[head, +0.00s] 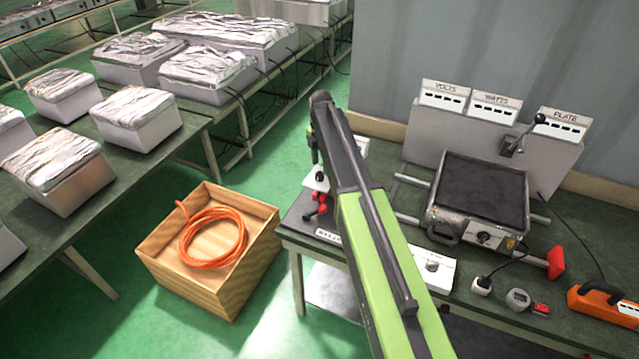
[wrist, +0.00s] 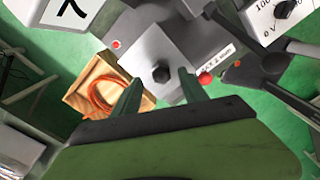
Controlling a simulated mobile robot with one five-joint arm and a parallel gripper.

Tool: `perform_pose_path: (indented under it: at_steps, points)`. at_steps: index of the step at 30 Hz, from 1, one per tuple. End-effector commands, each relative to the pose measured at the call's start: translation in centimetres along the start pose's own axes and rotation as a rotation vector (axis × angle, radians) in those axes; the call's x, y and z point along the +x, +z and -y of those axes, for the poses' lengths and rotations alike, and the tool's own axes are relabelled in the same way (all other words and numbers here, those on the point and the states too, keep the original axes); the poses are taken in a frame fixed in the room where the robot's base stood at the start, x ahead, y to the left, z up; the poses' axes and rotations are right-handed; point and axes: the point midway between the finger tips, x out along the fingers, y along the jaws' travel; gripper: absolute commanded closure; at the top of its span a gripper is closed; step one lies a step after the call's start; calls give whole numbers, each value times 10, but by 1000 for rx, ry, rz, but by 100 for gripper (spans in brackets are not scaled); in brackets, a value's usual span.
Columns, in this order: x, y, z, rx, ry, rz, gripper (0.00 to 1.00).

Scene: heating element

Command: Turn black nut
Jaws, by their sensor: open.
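The black nut (wrist: 161,75) is a dark hexagonal piece on the face of a light grey box (wrist: 145,52) in the wrist view. My gripper (wrist: 159,77) is open, with one green finger to the left of the nut and one to the right. A gap shows between the nut and each finger in the picture; I cannot tell the depth between them. In the head view, a small dark knob (head: 320,177), likely the nut, shows on a white box left of my arm. My gripper there is mostly hidden by the arm.
A red knob (wrist: 206,78) sits close to the right finger. A wooden crate (head: 253,268) with an orange cable (head: 212,238) stands on the floor to the left. A heating plate (head: 480,190) and an orange tool (head: 603,302) are on the bench at right.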

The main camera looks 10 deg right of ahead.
Motion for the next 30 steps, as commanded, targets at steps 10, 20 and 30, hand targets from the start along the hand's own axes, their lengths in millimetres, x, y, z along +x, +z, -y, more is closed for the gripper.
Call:
perform_pose_path:
  at_steps: [10, 20, 30]
  points:
    - [40, 1, 0, 1, 0, 0, 49]
    - [38, 1, 0, 1, 0, 0, 70]
    - [38, -7, -4, 0, 2, 0, 100]
